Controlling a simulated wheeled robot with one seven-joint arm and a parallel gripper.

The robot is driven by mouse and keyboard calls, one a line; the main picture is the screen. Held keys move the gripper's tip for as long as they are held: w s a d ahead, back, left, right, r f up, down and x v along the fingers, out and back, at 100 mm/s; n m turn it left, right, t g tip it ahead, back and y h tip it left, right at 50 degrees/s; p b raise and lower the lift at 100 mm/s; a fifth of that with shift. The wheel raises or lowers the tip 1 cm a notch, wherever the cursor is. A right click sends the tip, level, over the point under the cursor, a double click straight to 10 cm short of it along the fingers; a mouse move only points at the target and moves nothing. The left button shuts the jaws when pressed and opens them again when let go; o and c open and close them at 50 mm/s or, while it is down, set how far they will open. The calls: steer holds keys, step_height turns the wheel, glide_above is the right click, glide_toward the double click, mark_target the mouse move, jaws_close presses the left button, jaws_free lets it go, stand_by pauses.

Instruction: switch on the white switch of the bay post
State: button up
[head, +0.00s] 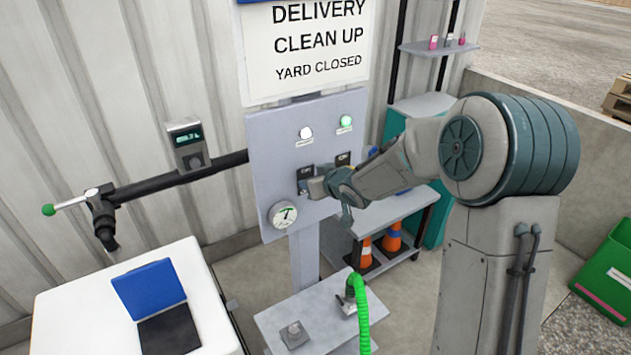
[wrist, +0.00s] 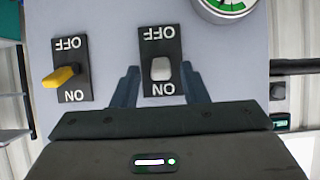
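The bay post's grey panel (head: 265,160) stands in front of my arm. In the wrist view, which sees the panel upside down, the white switch (wrist: 160,69) sits on a black plate marked OFF and ON. Its cap lies between the words, closer to ON; its exact tilt is hard to tell. My gripper (wrist: 160,84) is open, with one finger on each side of the white switch's plate and nothing held. In the head view my gripper (head: 314,187) is at the panel and partly hides the switch. A yellow switch (wrist: 62,77) is on the neighbouring plate.
A white lamp (head: 306,133) and a bright green lamp (head: 346,122) are above the switches. A gauge (head: 284,215) is below left. A small table (head: 275,322) with a green hose (head: 359,305) stands below, and a white-topped table (head: 70,305) at left.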

steer(key=p+v, duration=0.2)
steer(key=v, duration=1.2)
steer(key=shift+p, duration=0.4)
steer(key=shift+w, duration=0.15)
